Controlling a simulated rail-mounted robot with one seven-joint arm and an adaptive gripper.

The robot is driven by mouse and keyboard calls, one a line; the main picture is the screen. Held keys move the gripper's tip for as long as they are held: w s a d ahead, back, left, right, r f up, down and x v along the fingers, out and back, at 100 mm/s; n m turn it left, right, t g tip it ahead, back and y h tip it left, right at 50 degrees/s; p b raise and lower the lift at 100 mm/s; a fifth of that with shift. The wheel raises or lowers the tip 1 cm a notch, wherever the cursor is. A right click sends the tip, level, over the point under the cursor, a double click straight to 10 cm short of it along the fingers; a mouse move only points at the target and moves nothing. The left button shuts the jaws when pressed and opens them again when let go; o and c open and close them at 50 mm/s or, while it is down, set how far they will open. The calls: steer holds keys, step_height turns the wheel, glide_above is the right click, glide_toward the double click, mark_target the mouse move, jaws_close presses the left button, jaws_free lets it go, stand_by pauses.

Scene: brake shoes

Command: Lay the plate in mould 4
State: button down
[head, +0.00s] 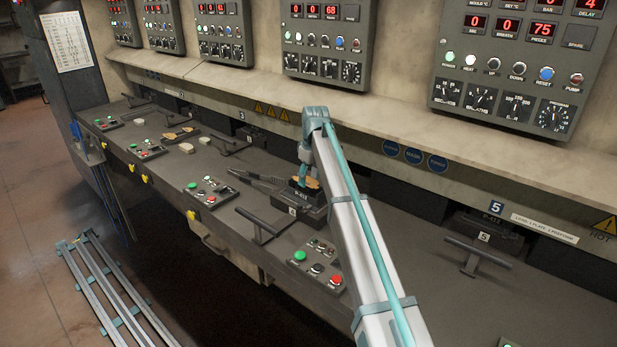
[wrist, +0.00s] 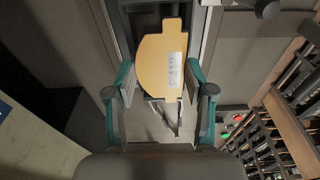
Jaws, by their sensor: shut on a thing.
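The plate (wrist: 161,66) is tan, flat and rounded on its left side, with a tab at the top and a white printed label. My gripper (wrist: 158,76) is shut on it, with one teal finger at each side. In the head view my gripper (head: 303,176) is over mould 4 (head: 302,207), a dark block with a lettered front and a 4 tag. The tan edge of the plate (head: 313,183) shows just above the block. My arm and gripper hide part of both. I cannot tell whether the plate touches the mould.
A T-shaped handle (head: 262,225) stands in front of mould 4. Button boxes (head: 318,257) sit along the bench. Mould 5 (head: 487,229) is to the right. Tan and pale pieces (head: 180,134) lie farther left. A dark tong-like tool (head: 258,181) lies left of mould 4.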

mark_target(312, 183)
steer(key=shift+f, duration=0.1)
steer(key=shift+c, duration=2)
jaws_free()
step_height(312, 183, up, 12)
steer(key=d+b, duration=0.1)
steer(key=b, duration=0.1)
steer(key=shift+s, duration=0.4)
steer(key=shift+d, duration=0.1)
